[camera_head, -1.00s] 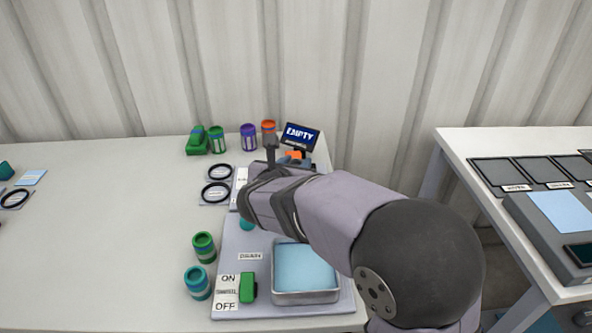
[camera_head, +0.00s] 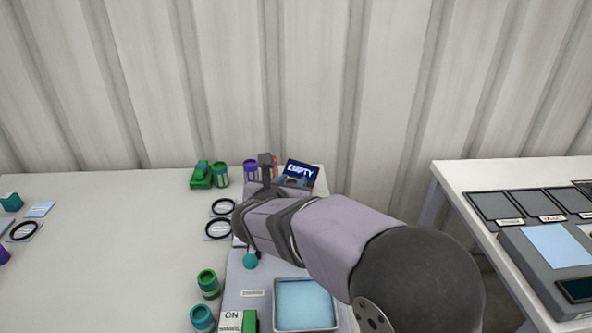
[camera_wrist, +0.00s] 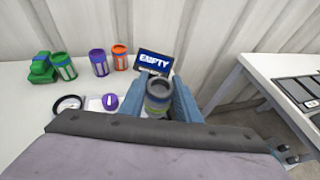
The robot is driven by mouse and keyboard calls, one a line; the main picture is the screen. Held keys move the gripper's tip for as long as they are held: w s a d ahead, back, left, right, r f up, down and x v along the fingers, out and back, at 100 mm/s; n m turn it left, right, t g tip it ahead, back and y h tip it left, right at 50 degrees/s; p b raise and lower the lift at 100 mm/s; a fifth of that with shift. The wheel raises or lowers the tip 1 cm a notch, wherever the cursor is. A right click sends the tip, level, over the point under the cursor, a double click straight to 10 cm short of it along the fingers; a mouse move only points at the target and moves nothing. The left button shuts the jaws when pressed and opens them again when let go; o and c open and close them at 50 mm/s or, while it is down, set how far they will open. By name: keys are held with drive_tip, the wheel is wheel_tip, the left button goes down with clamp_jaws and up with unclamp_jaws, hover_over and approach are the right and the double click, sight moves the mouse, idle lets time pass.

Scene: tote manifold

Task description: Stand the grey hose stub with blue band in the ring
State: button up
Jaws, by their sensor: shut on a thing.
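My gripper (camera_wrist: 160,88) is shut on a grey hose stub (camera_wrist: 159,100), held upright between its blue fingers in the wrist view. An olive-green band shows on it; a blue band cannot be made out clearly. In the head view my wrist hides the stub and most of my gripper. Two black rings, a rear one (camera_head: 223,207) and a front one (camera_head: 219,229), lie on light plates left of my gripper. Part of a ring (camera_wrist: 68,104) shows at lower left in the wrist view. Another ring (camera_head: 23,230) lies far left. Which ring is meant cannot be told.
Green (camera_wrist: 64,67), purple (camera_wrist: 99,63) and orange (camera_wrist: 120,57) stubs stand at the table's back. An "EMPTY" display (camera_head: 299,173) stands behind my gripper. Two banded stubs (camera_head: 208,284) (camera_head: 202,318) and a metal tray (camera_head: 306,329) are in front. The left tabletop is mostly clear.

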drive_tip(key=w+a+f+n+y+p, duration=0.1)
drive_tip(key=w+a+p, duration=0.1)
drive_tip(key=a, duration=0.1)
drive_tip(key=w+a+f+n+y+p, duration=0.1)
drive_tip(key=w+a+p, duration=0.1)
drive_tip(key=a, duration=0.1)
drive_tip(key=w+a+f+y+p, duration=0.1)
drive_tip(key=w+a+f+p, duration=0.1)
drive_tip(key=a, duration=0.1)
drive_tip(key=shift+w+n+t+p, duration=0.2)
drive_tip(key=shift+n+t+p, duration=0.1)
drive_tip(key=shift+n+p, duration=0.1)
drive_tip(key=w+a+r+n+y, duration=0.3)
drive_tip(key=a, duration=0.7)
drive_tip(key=shift+a+y+b, duration=0.2)
drive_tip(key=shift+y+b, duration=0.1)
drive_tip(key=shift+y, duration=0.1)
drive_tip(key=shift+f, duration=0.25)
drive_tip(key=shift+f+b, duration=1.7)
drive_tip(key=shift+f, duration=0.6)
drive_tip(key=shift+f+b, duration=1.5)
drive_tip(key=shift+b, duration=0.4)
